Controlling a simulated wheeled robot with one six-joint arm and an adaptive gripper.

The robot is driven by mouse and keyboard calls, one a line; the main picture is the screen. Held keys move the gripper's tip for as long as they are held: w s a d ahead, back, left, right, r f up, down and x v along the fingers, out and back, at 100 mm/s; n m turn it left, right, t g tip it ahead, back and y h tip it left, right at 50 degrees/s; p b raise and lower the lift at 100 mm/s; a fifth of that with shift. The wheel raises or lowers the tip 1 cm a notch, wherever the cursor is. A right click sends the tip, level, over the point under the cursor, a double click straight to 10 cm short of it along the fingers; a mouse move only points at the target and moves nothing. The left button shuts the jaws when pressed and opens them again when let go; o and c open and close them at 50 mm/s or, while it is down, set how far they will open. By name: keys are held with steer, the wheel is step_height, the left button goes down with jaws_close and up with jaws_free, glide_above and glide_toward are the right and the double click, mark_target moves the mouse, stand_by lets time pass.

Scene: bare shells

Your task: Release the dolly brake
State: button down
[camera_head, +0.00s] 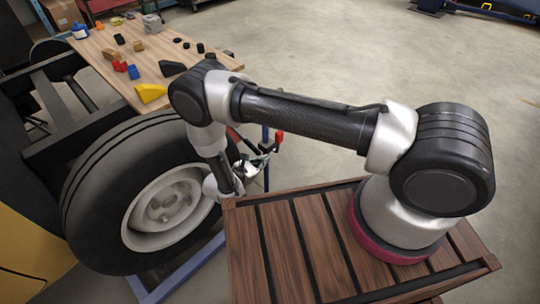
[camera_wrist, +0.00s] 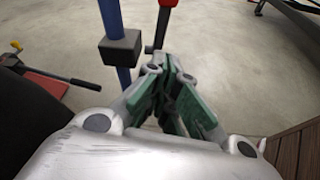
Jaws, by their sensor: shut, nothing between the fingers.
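The dolly's blue frame (camera_head: 190,268) lies under the large wheel in the head view. A thin blue post (camera_head: 266,170) rises at its right end. A red-tipped handle (camera_head: 279,136), which looks like the brake lever, stands near the post's top. In the wrist view, the post (camera_wrist: 113,20) carries a black block (camera_wrist: 122,48), and a dark bar with a red part (camera_wrist: 168,3) stands to its right. My gripper (camera_head: 262,150) is close to the post, partly hidden by my arm. In the wrist view my gripper (camera_wrist: 172,62) is shut and empty, its tips apart from the black block.
The tire (camera_head: 95,205) stands just left of my gripper. A wooden table (camera_head: 110,60) with several small parts stands behind. In the wrist view, a red object with a black lever (camera_wrist: 62,77) lies at left. Open concrete floor extends at right.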

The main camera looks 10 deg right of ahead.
steer(key=shift+v, duration=2.15)
steer(key=shift+w+a+f, duration=0.1)
